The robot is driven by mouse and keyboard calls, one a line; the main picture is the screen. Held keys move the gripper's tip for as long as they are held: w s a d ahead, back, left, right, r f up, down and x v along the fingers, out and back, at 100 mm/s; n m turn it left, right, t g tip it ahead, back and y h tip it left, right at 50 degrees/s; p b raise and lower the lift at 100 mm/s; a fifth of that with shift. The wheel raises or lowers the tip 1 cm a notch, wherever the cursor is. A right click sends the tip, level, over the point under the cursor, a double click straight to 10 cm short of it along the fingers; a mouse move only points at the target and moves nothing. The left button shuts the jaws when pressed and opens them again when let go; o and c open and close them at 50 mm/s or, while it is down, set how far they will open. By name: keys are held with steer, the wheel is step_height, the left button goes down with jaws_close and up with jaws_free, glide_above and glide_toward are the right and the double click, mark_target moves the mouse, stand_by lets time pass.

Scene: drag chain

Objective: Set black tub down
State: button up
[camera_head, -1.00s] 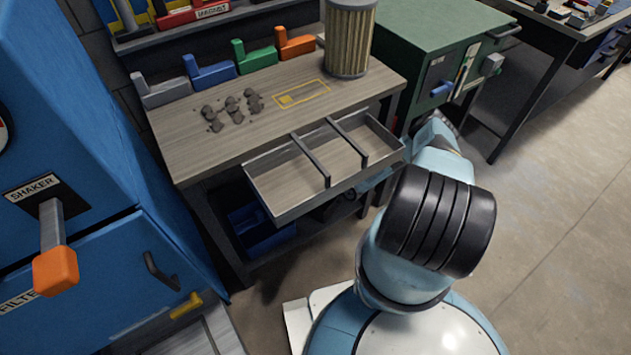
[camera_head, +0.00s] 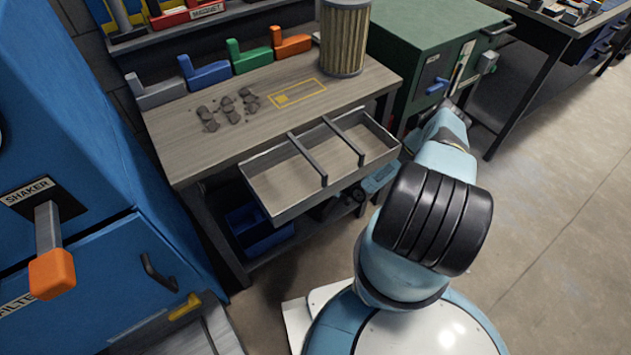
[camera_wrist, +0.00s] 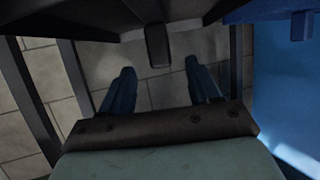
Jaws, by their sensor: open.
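My gripper (camera_wrist: 160,72) shows in the wrist view with two blue fingers spread apart and nothing between them. Beyond the fingertips, a dark body with a short downward stub (camera_wrist: 158,46) spans the top of the picture; I cannot tell whether it is the black tub. In the head view my arm reaches low beside the workbench, and the gripper is hidden under the drawer. A dark shape (camera_head: 328,208) sits in shadow below the drawer, too unclear to name. No black tub is plainly visible.
The wooden workbench (camera_head: 225,140) has an open divided drawer (camera_head: 270,190), empty. A blue bin (camera_head: 258,232) is on the shelf below. A pleated filter (camera_head: 344,38) stands on the bench top. A blue cabinet (camera_head: 95,265) is at left, a green one (camera_head: 415,40) at right. Floor at right is clear.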

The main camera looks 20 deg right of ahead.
steer(key=shift+v, duration=3.1)
